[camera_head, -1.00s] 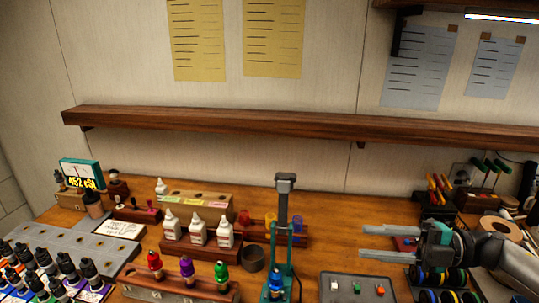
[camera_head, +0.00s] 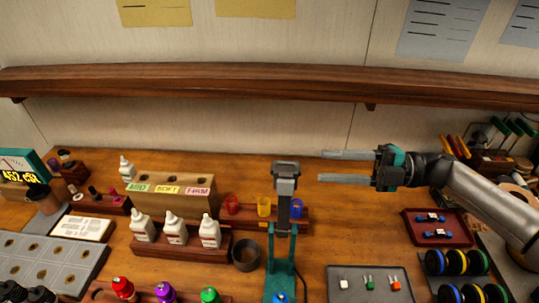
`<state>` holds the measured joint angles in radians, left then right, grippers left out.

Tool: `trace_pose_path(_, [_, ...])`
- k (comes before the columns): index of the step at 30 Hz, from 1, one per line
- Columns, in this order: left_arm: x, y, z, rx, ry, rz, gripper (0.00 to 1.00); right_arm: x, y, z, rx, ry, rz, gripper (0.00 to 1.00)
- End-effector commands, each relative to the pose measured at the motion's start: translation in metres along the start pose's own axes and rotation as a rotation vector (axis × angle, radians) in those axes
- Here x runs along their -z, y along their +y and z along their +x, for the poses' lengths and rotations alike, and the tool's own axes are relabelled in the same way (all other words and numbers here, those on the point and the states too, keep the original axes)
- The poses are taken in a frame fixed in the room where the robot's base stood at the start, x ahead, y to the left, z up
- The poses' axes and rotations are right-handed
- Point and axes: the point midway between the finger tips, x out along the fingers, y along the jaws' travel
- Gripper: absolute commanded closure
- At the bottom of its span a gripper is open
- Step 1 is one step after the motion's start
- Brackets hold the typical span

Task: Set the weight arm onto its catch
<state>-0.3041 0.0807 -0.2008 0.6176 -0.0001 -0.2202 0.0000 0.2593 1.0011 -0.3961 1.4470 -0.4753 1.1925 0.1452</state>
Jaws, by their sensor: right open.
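The weight arm (camera_head: 284,207) is a dark grey bar with a blocky grey head (camera_head: 286,169), standing upright on a teal stand (camera_head: 281,262) in the middle of the bench. I cannot make out its catch for certain. My right gripper (camera_head: 321,166) comes in from the right with its two long grey fingers apart and pointing left. Its fingertips are a little to the right of the grey head in the picture, with a visible gap, and nothing is between them. My left gripper is not in view.
White bottles (camera_head: 176,231) in a wooden rack and a dark round cup (camera_head: 246,254) stand left of the stand. A grey tray (camera_head: 372,298) with small parts lies to its right, and a red tray (camera_head: 437,228) farther right. A wooden shelf (camera_head: 250,87) runs along the wall behind.

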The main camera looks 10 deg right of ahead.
Motion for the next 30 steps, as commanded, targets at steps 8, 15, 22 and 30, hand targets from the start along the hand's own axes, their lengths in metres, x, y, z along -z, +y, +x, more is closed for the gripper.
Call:
trace_pose_path(8, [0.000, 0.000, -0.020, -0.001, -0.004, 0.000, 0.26, 0.002, 0.004, 0.063, -0.004, 0.004, 0.000, 0.55])
trace_pose_path(15, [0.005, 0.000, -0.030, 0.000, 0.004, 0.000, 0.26, 0.001, 0.003, 0.104, -0.003, 0.002, 0.002, 0.55])
trace_pose_path(22, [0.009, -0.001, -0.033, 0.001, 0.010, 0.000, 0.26, 0.000, 0.001, 0.120, -0.001, 0.000, 0.002, 0.55])
trace_pose_path(30, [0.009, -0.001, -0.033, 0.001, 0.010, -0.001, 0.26, 0.000, 0.000, 0.121, -0.001, 0.000, 0.002, 0.55])
